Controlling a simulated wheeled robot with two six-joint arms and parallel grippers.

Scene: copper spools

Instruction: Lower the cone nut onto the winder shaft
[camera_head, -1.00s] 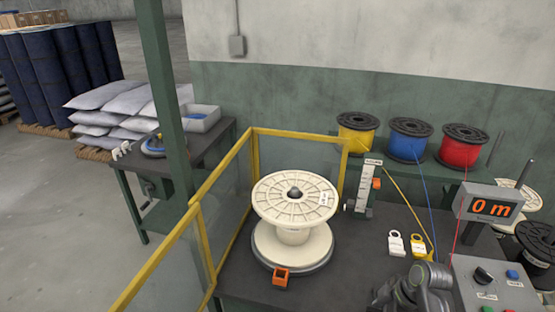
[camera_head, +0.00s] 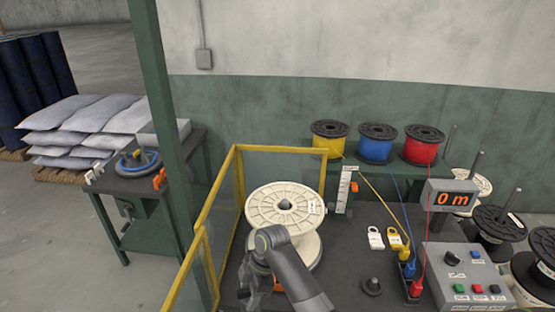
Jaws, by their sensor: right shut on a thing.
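The cream spool (camera_head: 264,212) stands upright on the winder. At its centre is a dark cone-shaped tip (camera_head: 285,204); I cannot tell whether this is the shaft end or a nut on it. My right arm hides part of the spool's base and part of an orange block (camera_head: 278,285). My left gripper is not in view.
Yellow-framed guard panels (camera_head: 207,215) stand close on the left. A control box (camera_head: 470,272) and a "0 m" display (camera_head: 452,198) stand on the right. Yellow (camera_head: 329,143), blue (camera_head: 376,150) and red (camera_head: 420,150) wire spools sit behind. Bench between arm and tags (camera_head: 376,238) is mostly clear.

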